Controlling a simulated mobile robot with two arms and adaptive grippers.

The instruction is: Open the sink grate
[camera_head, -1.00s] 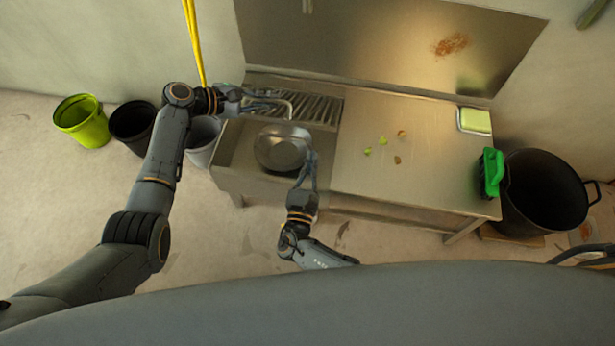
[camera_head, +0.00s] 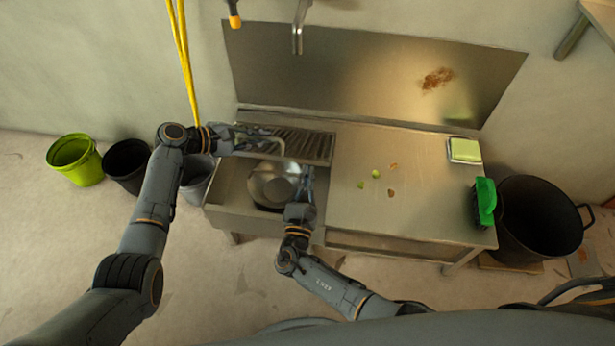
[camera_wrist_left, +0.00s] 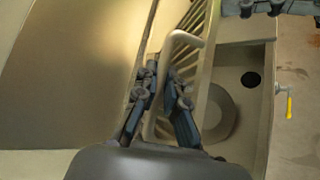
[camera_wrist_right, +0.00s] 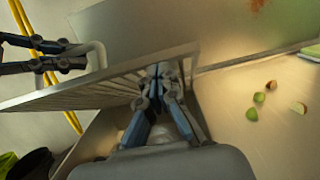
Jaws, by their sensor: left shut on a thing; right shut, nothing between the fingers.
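The slatted metal sink grate (camera_head: 305,146) stands tilted up along the back of the sink (camera_head: 225,185). Its bent bar handle (camera_wrist_left: 182,38) shows in the left wrist view. My left gripper (camera_head: 243,139) is shut on this handle at the grate's left; its fingers also show in the left wrist view (camera_wrist_left: 160,95). My right gripper (camera_head: 307,176) is shut and empty over the sink's right side. In the right wrist view its fingertips (camera_wrist_right: 160,75) overlap the grate's slats near its right end; I cannot tell whether they touch. A round metal basin (camera_head: 268,185) shows below, partly hidden by the right gripper.
The counter (camera_head: 420,200) right of the sink holds a few food scraps (camera_head: 376,173), a yellow-green sponge in a tray (camera_head: 465,150) and a green brush (camera_head: 485,200). A black bin (camera_head: 540,220) stands at right, buckets (camera_head: 75,160) at left. A tap (camera_head: 298,30) hangs above.

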